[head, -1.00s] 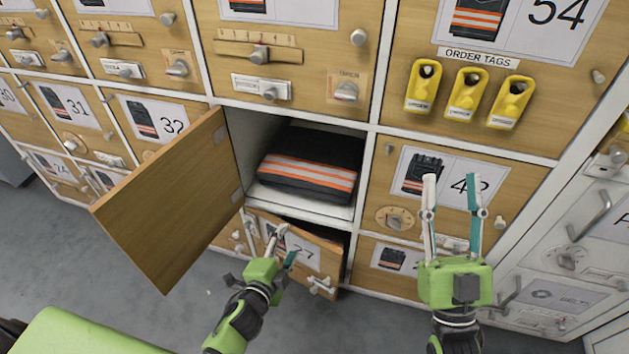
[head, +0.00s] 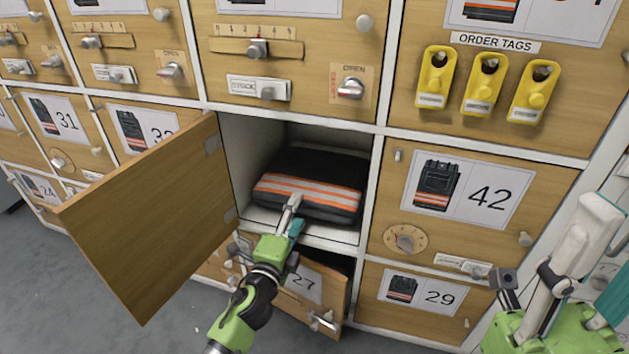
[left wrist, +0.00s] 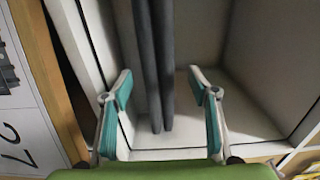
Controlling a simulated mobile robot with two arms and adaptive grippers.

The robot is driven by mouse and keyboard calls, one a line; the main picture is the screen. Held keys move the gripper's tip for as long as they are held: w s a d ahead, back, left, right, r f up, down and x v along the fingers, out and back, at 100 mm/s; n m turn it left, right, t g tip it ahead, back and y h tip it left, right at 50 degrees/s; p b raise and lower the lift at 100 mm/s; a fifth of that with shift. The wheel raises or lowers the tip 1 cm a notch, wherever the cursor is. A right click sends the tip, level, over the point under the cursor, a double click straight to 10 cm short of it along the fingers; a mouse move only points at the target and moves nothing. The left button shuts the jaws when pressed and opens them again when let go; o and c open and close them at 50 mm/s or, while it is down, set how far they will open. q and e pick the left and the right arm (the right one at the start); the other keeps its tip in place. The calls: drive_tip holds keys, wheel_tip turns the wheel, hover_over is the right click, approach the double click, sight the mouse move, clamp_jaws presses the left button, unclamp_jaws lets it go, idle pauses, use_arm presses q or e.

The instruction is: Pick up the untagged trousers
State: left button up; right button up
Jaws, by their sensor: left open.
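The trousers (head: 308,184) are a folded black garment with orange and pale stripes, lying in an open compartment in the head view. No tag shows on their visible side. In the left wrist view their dark folded edge (left wrist: 155,60) runs between the open fingers. My left gripper (head: 291,212) is open at the compartment's front, close to the striped edge; it also shows in the left wrist view (left wrist: 160,88). I cannot tell whether it touches the cloth. My right gripper (head: 612,245) is at the right edge, partly cut off, with its fingers apart and empty.
The compartment's wooden door (head: 150,215) stands wide open to the left. Below, door 27 (head: 300,285) is partly open under my left gripper. Yellow order tags (head: 484,84) hang at upper right. Closed door 42 (head: 465,200) is right of the compartment.

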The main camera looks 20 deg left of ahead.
sight(304, 198)
use_arm(q)
drive_tip(key=w+b, duration=0.2)
drive_tip(key=w, duration=0.3)
drive_tip(key=shift+w+d+f, duration=0.1)
drive_tip(key=shift+f, duration=0.05)
drive_tip(key=shift+w, duration=0.45)
clamp_jaws()
drive_tip(key=shift+r, duration=0.25)
